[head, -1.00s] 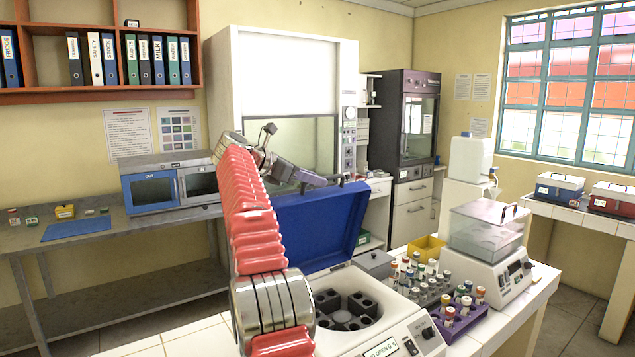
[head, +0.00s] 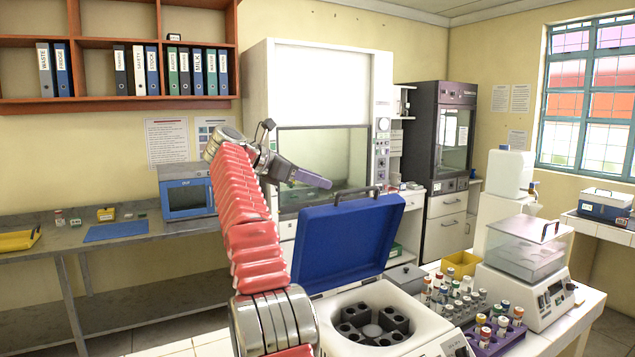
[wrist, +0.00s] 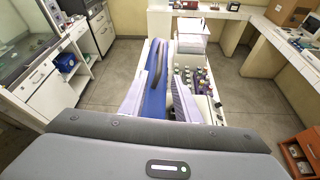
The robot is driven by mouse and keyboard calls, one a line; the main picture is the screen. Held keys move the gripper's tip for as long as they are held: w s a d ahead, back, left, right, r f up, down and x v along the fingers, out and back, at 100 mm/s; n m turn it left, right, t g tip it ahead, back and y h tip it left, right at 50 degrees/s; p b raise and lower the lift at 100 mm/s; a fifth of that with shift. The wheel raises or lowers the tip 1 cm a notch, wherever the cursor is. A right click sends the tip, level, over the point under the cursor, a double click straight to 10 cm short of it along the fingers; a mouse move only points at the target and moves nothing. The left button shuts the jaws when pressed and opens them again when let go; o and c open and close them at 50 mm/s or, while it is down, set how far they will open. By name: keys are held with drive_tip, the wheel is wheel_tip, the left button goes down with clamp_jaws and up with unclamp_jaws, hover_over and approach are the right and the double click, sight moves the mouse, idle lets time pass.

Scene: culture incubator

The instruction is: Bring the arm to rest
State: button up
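My one arm, with a red ribbed sleeve, rises in front of the open centrifuge in the head view and bends over to the right at its top. My gripper (head: 318,180) is in the air above and behind the raised blue lid (head: 345,240), touching nothing that I can see. In the wrist view its two pale fingers (wrist: 159,100) stand apart, with the blue lid showing below and between them. Nothing is held. The centrifuge bowl (head: 372,330) is open and its rotor shows.
Tube racks (head: 480,320) and a clear-lidded device (head: 525,265) stand right of the centrifuge. A grey side bench (head: 60,258) with a blue box-shaped appliance (head: 186,190) is at the left. A fume hood (head: 320,110) stands behind. Open floor (wrist: 105,75) shows in the wrist view.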

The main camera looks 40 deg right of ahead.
idle(0.4)
drive_tip(key=shift+w+a+r+t, duration=0.15)
drive_tip(key=shift+a+t, duration=0.15)
drive_tip(key=shift+a, duration=0.25)
drive_tip(key=s+a+f+m+t+y, duration=0.2)
drive_tip(key=s+a+f, duration=0.1)
drive_tip(key=a, duration=0.4)
drive_tip(key=s+a+f+m+t+y, duration=0.1)
drive_tip(key=s+a+f+t+y, duration=0.1)
drive_tip(key=a, duration=0.6)
drive_tip(key=s+a+f+m+t+y, duration=0.2)
drive_tip(key=s+a+f, duration=0.1)
drive_tip(key=a, duration=0.4)
drive_tip(key=s+a+f+m+t+y, duration=0.1)
drive_tip(key=s+a+f+m+y, duration=0.6)
drive_tip(key=s+a+f, duration=1.3)
wheel_tip(320, 180, down, 2)
drive_tip(key=shift+s+a+f+m, duration=0.2)
drive_tip(key=shift+s+a+m, duration=0.1)
drive_tip(key=shift+s+m, duration=0.85)
drive_tip(key=shift+s, duration=0.1)
